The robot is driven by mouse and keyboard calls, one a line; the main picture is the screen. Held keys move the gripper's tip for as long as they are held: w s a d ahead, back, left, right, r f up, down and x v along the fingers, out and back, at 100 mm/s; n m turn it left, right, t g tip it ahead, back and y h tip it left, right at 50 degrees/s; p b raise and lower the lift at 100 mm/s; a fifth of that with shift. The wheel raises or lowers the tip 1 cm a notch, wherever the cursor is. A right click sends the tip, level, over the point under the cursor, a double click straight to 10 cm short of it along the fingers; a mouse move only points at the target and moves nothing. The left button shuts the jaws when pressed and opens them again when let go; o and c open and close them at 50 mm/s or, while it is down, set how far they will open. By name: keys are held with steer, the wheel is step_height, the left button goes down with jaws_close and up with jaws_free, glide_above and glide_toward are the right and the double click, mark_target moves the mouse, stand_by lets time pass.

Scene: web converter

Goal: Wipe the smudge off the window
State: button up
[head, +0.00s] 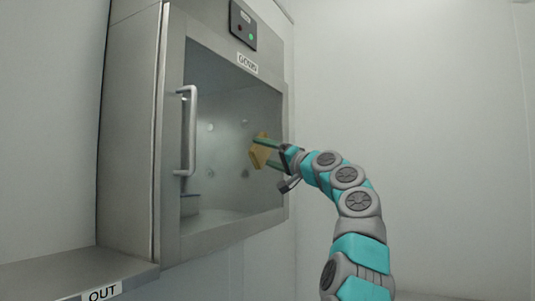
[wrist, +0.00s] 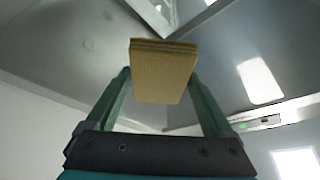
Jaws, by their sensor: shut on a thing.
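The window (head: 222,105) is a large grey pane in a metal-framed door, seen from the side in the head view. Faint pale and dark spots (head: 211,127) show at its middle and lower part; I cannot tell which is the smudge and which are seen through or reflected in the glass. My gripper (head: 266,153) is shut on a yellow sponge (head: 259,158), at the right part of the pane. In the wrist view the sponge (wrist: 163,80) sits between the two green fingers. The sponge is at or very close to the glass; contact is unclear.
A vertical metal handle (head: 188,131) stands out at the left of the door. A panel with a green light (head: 243,25) is above, and a label (head: 247,64) sits on the frame. A shelf marked OUT (head: 70,276) juts out at lower left.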

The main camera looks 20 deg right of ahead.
mark_target(269, 153)
steer(key=shift+w+a, duration=0.1)
steer(key=shift+w, duration=0.05)
steer(key=shift+w+d+r+p, duration=0.15)
steer(key=shift+w+d+p, duration=0.3)
steer(key=shift+p, duration=0.45)
steer(key=shift+w+d+p, duration=0.4)
steer(key=shift+d+p, duration=0.35)
steer(key=shift+p, duration=0.25)
steer(key=shift+w+d+p, duration=0.35)
steer(key=shift+p, duration=0.2)
steer(key=shift+a+f, duration=0.1)
steer(key=shift+f, duration=0.1)
